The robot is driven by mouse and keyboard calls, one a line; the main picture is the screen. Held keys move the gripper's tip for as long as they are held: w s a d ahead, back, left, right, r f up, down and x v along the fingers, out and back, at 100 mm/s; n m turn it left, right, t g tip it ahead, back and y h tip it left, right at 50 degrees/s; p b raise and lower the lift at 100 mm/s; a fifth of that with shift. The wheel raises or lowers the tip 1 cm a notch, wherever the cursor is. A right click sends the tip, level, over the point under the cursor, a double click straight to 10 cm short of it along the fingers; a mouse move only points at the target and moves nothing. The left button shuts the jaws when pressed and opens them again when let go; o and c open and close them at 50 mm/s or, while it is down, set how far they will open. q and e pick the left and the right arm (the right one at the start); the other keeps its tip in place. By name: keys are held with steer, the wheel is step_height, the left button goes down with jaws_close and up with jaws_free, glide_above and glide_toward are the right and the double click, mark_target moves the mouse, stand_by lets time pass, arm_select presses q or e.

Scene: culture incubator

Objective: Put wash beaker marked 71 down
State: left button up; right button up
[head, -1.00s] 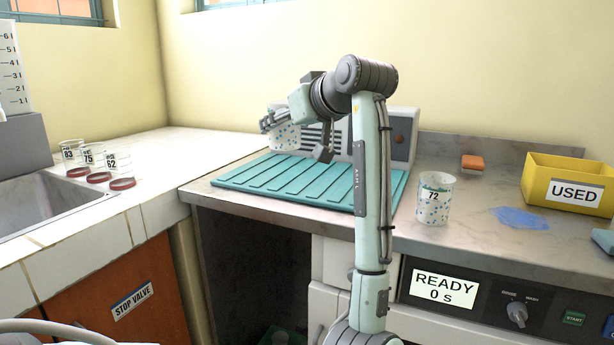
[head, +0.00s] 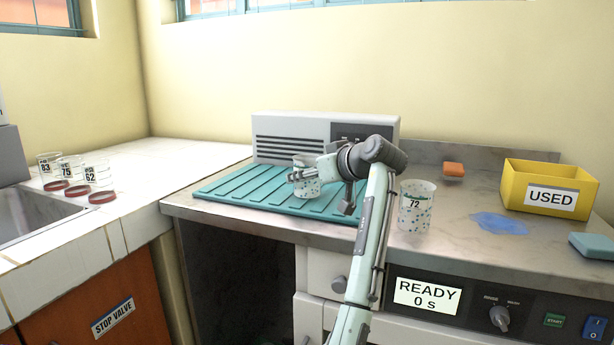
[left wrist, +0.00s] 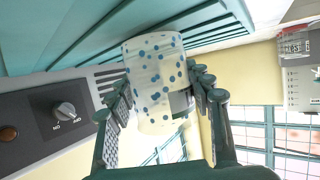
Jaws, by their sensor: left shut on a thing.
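My left gripper (head: 300,175) is shut on a clear beaker with blue-green dots (head: 308,188). The beaker is low over the teal ribbed mat (head: 235,191), roughly upright. I cannot tell whether its base touches the mat. In the left wrist view the beaker (left wrist: 153,75) sits between the two fingers, with the mat (left wrist: 60,30) at the top of the picture. A dark label patch shows beside one finger, but its number is not readable. My right gripper is not in view.
A dotted beaker marked 72 (head: 415,208) stands right of the mat. Behind the mat is a grey machine (head: 275,127). Beakers 83, 75 and 62 (head: 97,173) stand by the sink.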

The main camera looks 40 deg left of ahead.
arm_select(q)
steer(key=shift+f, duration=0.2)
steer(key=o, duration=1.2)
steer(key=shift+c, duration=0.2)
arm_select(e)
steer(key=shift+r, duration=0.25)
arm_select(q)
steer(key=shift+r, duration=0.2)
steer(key=v, duration=1)
steer(key=shift+s+d+b, duration=0.1)
steer(key=shift+d+b, duration=0.2)
steer(key=shift+s+d+r, duration=0.25)
steer(key=shift+d+r, duration=0.05)
steer(key=shift+d, duration=0.3)
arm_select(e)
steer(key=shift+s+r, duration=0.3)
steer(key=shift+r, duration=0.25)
